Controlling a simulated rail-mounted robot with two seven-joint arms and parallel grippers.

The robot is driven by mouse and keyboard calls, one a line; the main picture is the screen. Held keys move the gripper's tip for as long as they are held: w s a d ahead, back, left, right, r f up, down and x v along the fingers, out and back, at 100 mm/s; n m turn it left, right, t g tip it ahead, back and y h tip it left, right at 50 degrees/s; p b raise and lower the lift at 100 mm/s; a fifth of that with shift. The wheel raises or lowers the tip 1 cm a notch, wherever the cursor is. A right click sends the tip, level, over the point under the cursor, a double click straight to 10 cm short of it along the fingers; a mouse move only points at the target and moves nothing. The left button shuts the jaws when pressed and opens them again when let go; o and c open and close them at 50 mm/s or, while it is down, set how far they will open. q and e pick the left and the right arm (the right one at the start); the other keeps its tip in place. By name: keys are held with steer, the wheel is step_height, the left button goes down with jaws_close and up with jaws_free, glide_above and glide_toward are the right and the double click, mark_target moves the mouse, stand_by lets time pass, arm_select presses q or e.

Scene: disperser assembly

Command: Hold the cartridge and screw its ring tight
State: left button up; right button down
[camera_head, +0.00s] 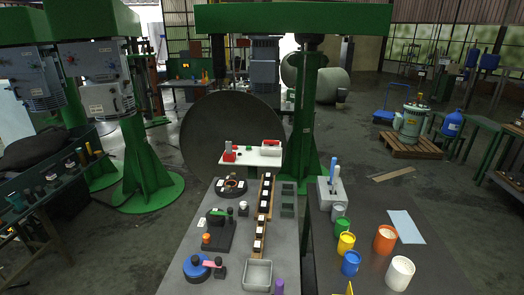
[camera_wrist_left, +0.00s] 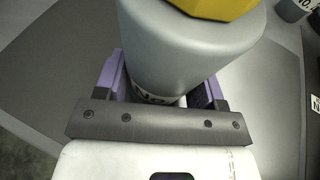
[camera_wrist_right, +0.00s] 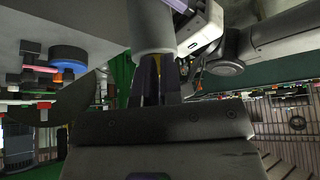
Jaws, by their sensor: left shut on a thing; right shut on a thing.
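In the left wrist view, a thick grey cartridge (camera_wrist_left: 185,52) with dark lettering near its lower end stands between the purple fingers of my left gripper (camera_wrist_left: 165,92), which is shut on it. A yellow faceted ring (camera_wrist_left: 215,6) shows at its upper end, cut by the frame edge. In the right wrist view, the dark fingers of my right gripper (camera_wrist_right: 160,72) are close together at the end of a grey cylinder (camera_wrist_right: 152,28). I cannot tell whether this is the same cartridge. Neither gripper shows clearly in the head view.
In the head view, a left table (camera_head: 180,276) carries fixtures, a blue disc (camera_head: 197,267) and a grey tray (camera_head: 258,274). The right table (camera_head: 455,270) holds yellow (camera_head: 346,243), blue (camera_head: 351,263), orange (camera_head: 385,239) and white (camera_head: 400,273) cups.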

arm_select(q)
steer(key=shift+f, duration=0.1)
arm_select(e)
steer(key=shift+s+d+f, duration=0.2)
steer(key=shift+s+f, duration=0.2)
steer(key=shift+f, duration=0.1)
step_height(320, 180, up, 7)
stand_by(0.7)
arm_select(q)
steer(key=shift+s, duration=0.1)
arm_select(e)
steer(key=shift+d+f, duration=0.1)
arm_select(q)
steer(key=shift+f, duration=0.1)
arm_select(e)
steer(key=w+f, duration=0.3)
steer(key=f, duration=0.3)
steer(key=shift+d, duration=0.35)
